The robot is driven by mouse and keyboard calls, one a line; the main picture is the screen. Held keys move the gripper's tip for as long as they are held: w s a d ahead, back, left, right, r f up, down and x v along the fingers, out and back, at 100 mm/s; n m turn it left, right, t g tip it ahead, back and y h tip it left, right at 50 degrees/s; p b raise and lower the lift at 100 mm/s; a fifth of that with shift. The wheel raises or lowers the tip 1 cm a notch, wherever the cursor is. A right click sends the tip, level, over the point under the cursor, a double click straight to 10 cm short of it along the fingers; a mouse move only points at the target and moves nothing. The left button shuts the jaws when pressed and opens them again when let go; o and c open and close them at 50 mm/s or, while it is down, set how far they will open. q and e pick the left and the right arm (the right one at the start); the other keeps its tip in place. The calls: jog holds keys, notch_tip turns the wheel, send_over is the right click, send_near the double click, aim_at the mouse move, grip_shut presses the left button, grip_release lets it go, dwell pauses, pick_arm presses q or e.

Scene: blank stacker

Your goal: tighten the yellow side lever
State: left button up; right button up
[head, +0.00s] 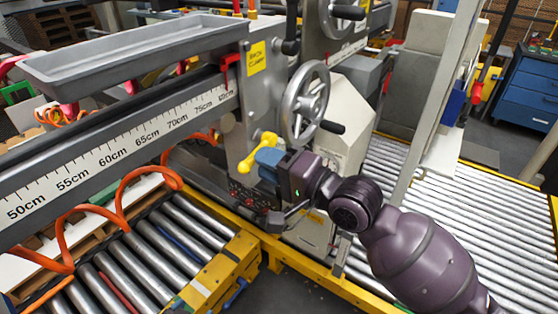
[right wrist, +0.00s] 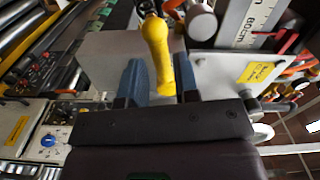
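The yellow side lever (head: 247,164) sticks out from the grey machine body below the yellow sticker, with a rounded yellow end at its lower left. My right gripper (head: 267,157) is at the lever, its blue fingers covering part of it. In the right wrist view the lever (right wrist: 158,48) runs down between the two blue fingers of the right gripper (right wrist: 160,72). My left gripper is not in view.
A spoked handwheel (head: 305,95) sits just above and right of my right gripper. A grey tray (head: 130,58) and a ruler beam (head: 120,145) lie to the left. Roller conveyors with yellow frames (head: 225,275) run below and to the right. An orange hose (head: 125,195) hangs at left.

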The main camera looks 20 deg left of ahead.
jog(key=w+f+n+b, duration=0.4)
jog(key=w+n+b, duration=0.2)
jog(key=n, duration=1)
pick_arm(q)
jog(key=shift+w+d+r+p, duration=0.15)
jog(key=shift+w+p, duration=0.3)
jog(key=shift+p, duration=0.65)
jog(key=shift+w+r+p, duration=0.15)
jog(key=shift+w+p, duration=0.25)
jog(key=shift+p, duration=0.7)
pick_arm(e)
jog(key=v, duration=0.9)
jog(key=shift+s, duration=0.15)
jog(key=shift+f+n, duration=0.1)
jog(key=shift+n, duration=0.2)
